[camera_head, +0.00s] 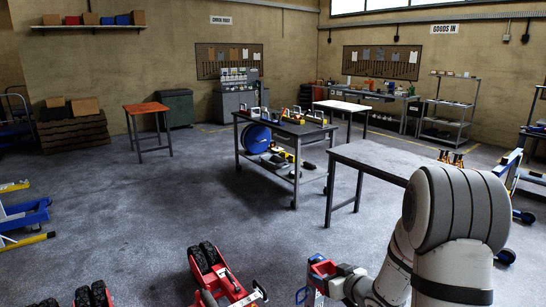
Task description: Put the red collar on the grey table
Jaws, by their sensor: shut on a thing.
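My gripper (332,279) is low in the front, right of the middle, at the end of my pale arm. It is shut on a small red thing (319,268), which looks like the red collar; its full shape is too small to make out. A blue and white part shows just below it. The grey table (385,158) has a bare pale grey top and stands beyond my gripper, to the right of the middle. My arm hides its right part. The gripper and the red thing are apart from the table.
A red trolley jack (222,280) is on the floor left of my gripper. A dark workbench (285,128) with tools stands left of the grey table. An orange-topped table (147,108) is farther back. Blue equipment (25,212) is at the left edge. The floor between is mostly clear.

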